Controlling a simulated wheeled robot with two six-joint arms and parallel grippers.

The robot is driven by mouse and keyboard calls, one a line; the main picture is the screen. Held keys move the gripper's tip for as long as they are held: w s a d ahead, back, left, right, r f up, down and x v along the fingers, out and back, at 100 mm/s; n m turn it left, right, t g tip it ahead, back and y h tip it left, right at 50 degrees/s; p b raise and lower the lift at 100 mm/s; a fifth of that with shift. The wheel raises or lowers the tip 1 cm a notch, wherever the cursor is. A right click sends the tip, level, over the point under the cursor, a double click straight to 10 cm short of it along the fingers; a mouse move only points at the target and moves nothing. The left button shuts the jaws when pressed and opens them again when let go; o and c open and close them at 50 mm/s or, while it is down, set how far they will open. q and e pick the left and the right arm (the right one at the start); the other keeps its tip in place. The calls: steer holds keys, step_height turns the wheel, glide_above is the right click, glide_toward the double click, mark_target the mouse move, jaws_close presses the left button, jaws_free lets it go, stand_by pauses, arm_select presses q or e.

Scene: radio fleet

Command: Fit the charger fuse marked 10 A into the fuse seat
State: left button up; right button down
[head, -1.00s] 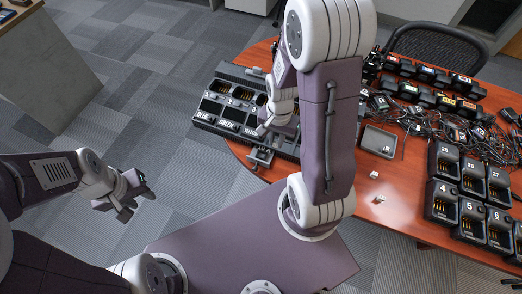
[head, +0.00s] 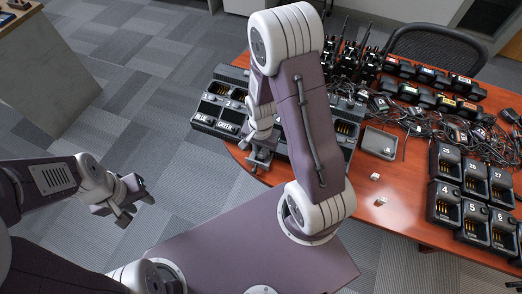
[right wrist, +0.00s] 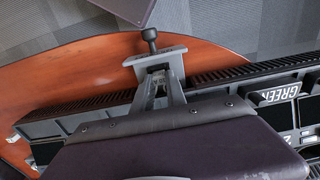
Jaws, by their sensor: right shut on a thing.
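My right gripper (right wrist: 160,92) is shut on a small fuse (right wrist: 160,78); faint lettering that looks like 10 A shows between its fingers. In the right wrist view the fingers point at a grey bracket (right wrist: 172,53) with a black knob (right wrist: 150,37), at the front edge of the charger bank (right wrist: 100,112). The bracket also shows in the head view (head: 258,163), right below my right gripper (head: 262,142). Whether the fuse touches the seat is hidden. My left gripper (head: 118,207) is open and empty over the floor, away from the table.
Small pale pieces (head: 375,177) lie on the red-brown table, near a grey tray (head: 379,142). Numbered chargers (head: 443,203) stand at the right. Tangled cables and radios fill the back. The table's near edge is close to the bracket.

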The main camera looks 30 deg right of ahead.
steer(key=c, duration=1.3)
jaws_free()
steer(key=shift+f, duration=0.15)
steer(key=shift+c, duration=0.2)
steer(key=shift+w+r, duration=0.1)
steer(key=shift+r, duration=0.45)
step_height(320, 180, up, 11)
steer(key=p, duration=0.3)
steer(key=s+a+n, duration=0.1)
steer(key=n, duration=0.2)
steer(key=s+r+n, duration=0.1)
steer(key=s+n, duration=0.1)
steer(key=n, duration=0.1)
steer(key=s+a+r+n+t, duration=0.1)
steer(key=n, duration=0.2)
steer(key=shift+s+a+n, duration=0.25)
steer(key=shift+a+n, duration=0.05)
